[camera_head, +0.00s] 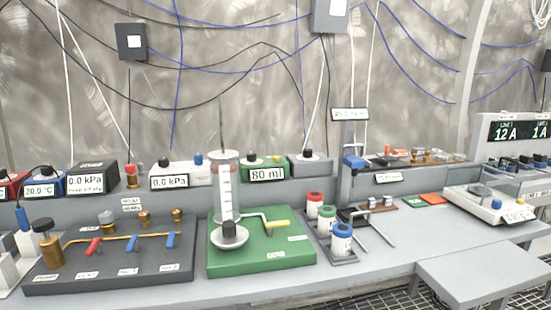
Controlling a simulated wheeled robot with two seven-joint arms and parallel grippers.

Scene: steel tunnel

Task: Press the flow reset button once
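No button here has a label that I can read as flow reset. Neither of my grippers is in view.
A grey manifold board (110,275) with red and blue valve handles lies left. A rack (345,258) holds capped bottles (341,240). A white scale (490,205) stands right. A low grey platform (480,275) is bare. Wires hang on the back wall.

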